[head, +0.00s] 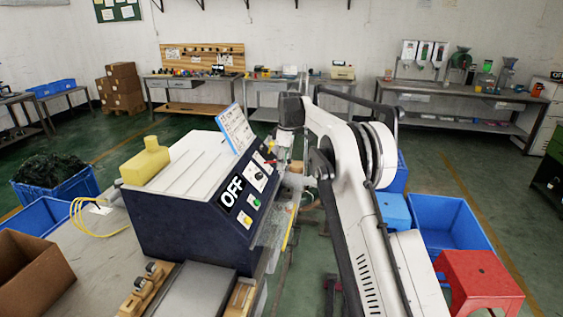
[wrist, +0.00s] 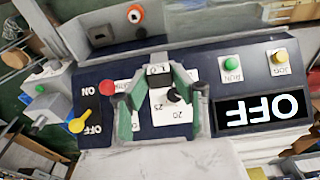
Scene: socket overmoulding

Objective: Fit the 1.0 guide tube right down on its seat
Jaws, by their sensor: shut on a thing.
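My gripper (wrist: 161,108) shows in the wrist view as two green fingers with dark joints, spread apart in front of the machine's control panel. A small pale piece marked 1.0 (wrist: 158,70) shows between the upper parts of the fingers. I take it as the 1.0 guide tube, but its length and lower end cannot be made out. The seat cannot be made out in either view. In the head view my gripper (head: 283,143) is small, at the right end of the dark machine (head: 180,228), and its fingers cannot be told apart.
The control panel bears a black dial knob (wrist: 175,95), a yellow switch (wrist: 79,124), a red button (wrist: 107,87) and an OFF display (wrist: 262,108). A yellow block (head: 146,162) lies on the machine's top. A red stool (head: 480,285) and blue bin (head: 447,222) stand at right.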

